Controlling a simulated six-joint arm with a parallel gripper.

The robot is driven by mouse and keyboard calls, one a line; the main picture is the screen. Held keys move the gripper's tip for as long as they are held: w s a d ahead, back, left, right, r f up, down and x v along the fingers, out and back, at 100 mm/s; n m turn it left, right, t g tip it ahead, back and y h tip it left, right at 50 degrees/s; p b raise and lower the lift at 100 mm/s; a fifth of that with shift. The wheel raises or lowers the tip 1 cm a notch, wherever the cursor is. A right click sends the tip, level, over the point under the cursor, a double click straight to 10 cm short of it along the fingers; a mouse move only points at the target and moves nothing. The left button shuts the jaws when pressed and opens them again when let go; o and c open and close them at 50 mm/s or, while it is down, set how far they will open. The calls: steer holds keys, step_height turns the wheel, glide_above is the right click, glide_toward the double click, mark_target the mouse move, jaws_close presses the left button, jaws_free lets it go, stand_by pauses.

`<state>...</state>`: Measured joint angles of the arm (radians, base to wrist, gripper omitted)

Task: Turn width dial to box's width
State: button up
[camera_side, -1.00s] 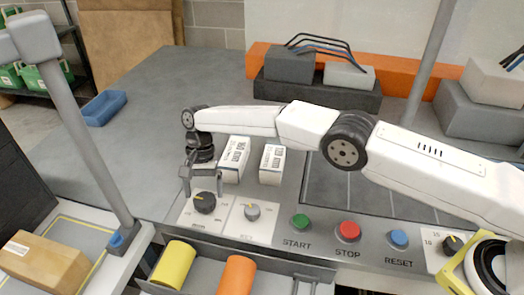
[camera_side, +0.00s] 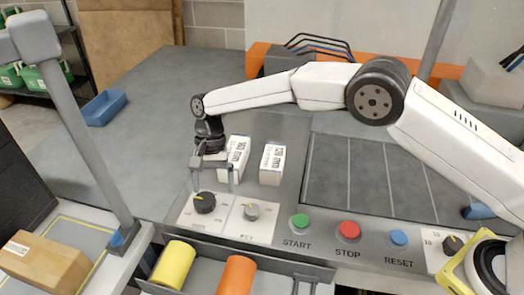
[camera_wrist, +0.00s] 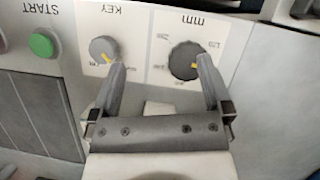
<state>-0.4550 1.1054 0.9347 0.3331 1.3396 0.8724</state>
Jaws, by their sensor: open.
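In the wrist view the dial (camera_wrist: 185,60) is beside an inverted "mm" label, with scale numbers too small to read. A brown cardboard box (camera_side: 45,262) with a white label lies on the left conveyor; the label is unreadable. My gripper (camera_side: 214,189) is open and empty, above the panel and slightly right of the dial. In the wrist view my gripper (camera_wrist: 160,63) has one finger near the dial and the other near the grey KEY knob.
The grey KEY knob (camera_side: 251,212) is close right of the dial. Two white blocks with mm print, the left (camera_side: 236,158) and right (camera_side: 272,164), stand just behind. Green START (camera_side: 300,221), red STOP (camera_side: 348,230) and blue RESET (camera_side: 398,238) buttons lie right. Yellow (camera_side: 174,265) and orange rollers are in front.

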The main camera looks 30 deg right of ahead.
steer(key=s+d+r, duration=0.4)
steer(key=s+r, duration=0.1)
steer(key=s, duration=0.4)
steer(key=shift+d, duration=0.25)
stand_by(0.4)
steer(key=shift+r, duration=0.1)
steer(key=n+t, duration=0.7)
steer(key=n, duration=0.7)
glide_toward(205, 199)
steer(key=shift+w+f+y, duration=0.1)
steer(key=shift+f+y, duration=0.2)
steer(key=shift+f, duration=0.65)
steer(key=shift+f, duration=0.1)
steer(key=shift+x, duration=3.8)
